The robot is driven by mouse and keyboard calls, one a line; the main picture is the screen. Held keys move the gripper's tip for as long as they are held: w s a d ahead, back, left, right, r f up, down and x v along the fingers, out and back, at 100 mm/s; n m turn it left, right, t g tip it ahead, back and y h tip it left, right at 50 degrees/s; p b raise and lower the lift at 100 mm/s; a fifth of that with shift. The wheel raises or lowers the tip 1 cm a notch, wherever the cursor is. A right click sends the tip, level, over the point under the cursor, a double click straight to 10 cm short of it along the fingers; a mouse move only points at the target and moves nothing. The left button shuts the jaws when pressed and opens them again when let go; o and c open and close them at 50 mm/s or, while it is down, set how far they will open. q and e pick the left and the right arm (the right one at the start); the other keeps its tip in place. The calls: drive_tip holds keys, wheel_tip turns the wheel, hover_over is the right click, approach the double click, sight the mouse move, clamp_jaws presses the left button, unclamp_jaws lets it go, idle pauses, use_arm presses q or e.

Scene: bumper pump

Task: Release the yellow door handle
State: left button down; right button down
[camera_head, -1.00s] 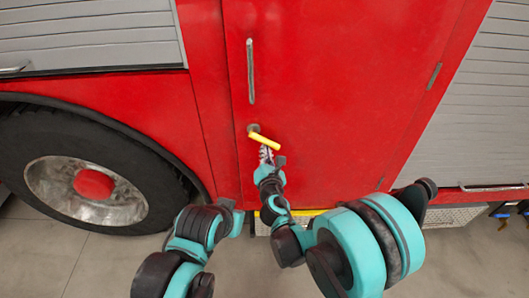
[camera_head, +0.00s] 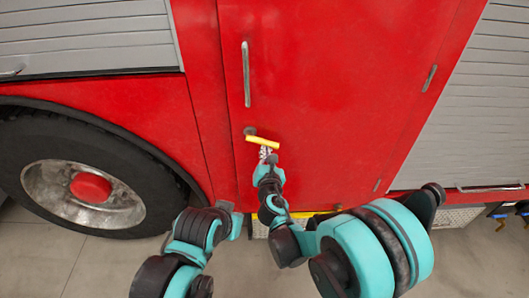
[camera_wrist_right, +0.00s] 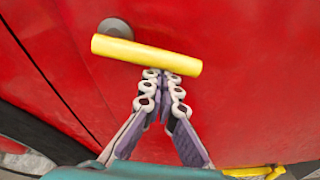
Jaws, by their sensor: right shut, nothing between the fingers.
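The yellow door handle (camera_head: 262,140) is a short bar on a round grey mount, low on the red door (camera_head: 330,80). It slants slightly down to the right. In the right wrist view the handle (camera_wrist_right: 146,54) crosses above my fingertips, with the grey mount behind its left part. My right gripper (camera_head: 266,153) is just below the handle. Its fingertips (camera_wrist_right: 163,76) are together with nothing between them; I cannot tell whether they touch the bar. Near my left arm (camera_head: 200,235), at the lower left, no gripper fingers can be made out.
A vertical grey grab bar (camera_head: 246,74) is on the door above the handle. A large wheel (camera_head: 90,187) stands at the left. Grey roller shutters (camera_head: 470,100) flank the red panels. A yellow-edged step (camera_head: 305,214) lies below the door.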

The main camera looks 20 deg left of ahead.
drive_tip(key=shift+w+d+r+n+h, duration=0.15)
drive_tip(key=shift+d+r+n, duration=0.15)
drive_tip(key=shift+r+n, duration=0.25)
drive_tip(key=shift+d+r+n+h, duration=0.15)
drive_tip(key=shift+d+r+n, duration=0.2)
drive_tip(key=shift+n, duration=0.3)
drive_tip(key=shift+r, duration=0.15)
drive_tip(key=shift+a, duration=0.1)
